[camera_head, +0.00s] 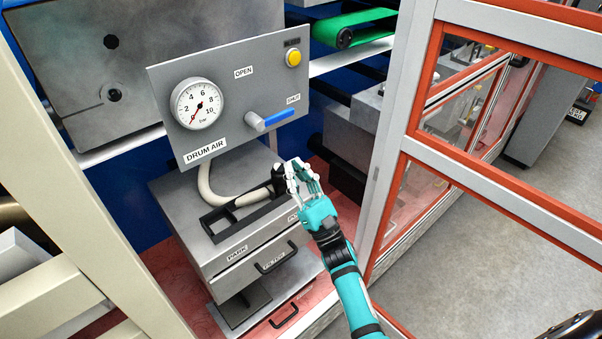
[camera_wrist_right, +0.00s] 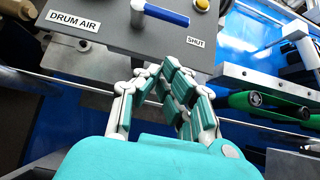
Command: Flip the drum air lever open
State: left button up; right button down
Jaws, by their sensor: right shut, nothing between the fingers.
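The drum air panel (camera_head: 228,98) is a grey plate with a round gauge (camera_head: 197,103), whose red needle points near 0. The drum air lever (camera_head: 280,117) has a blue handle on a grey pivot. It points right, to the SHUT label (camera_head: 294,99); the OPEN label (camera_head: 243,72) is above. In the right wrist view the blue lever (camera_wrist_right: 166,14) is at the top. My right gripper (camera_head: 298,168) is shut and empty, below the lever and apart from it. Its fingertips (camera_wrist_right: 160,72) are together near the panel's lower edge. My left gripper is not in view.
A yellow button (camera_head: 294,57) is at the panel's upper right. A hose with a black nozzle (camera_head: 277,185) lies on the grey cabinet (camera_head: 185,235) under the panel, close to my right gripper. A white and orange framed guard (camera_head: 395,140) stands to the right.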

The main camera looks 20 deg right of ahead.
jog(key=w+a+r+p, duration=0.1)
jog(key=w+r+p, duration=0.2)
jog(key=r, duration=0.4)
jog(key=shift+r+p, duration=0.25)
jog(key=shift+p, duration=0.55)
jog(key=shift+w+f, duration=0.1)
jog(key=shift+d+n+g+y+b, duration=0.1)
jog(key=shift+n+g+y+b, duration=0.3)
jog(key=shift+n+y+b, duration=0.4)
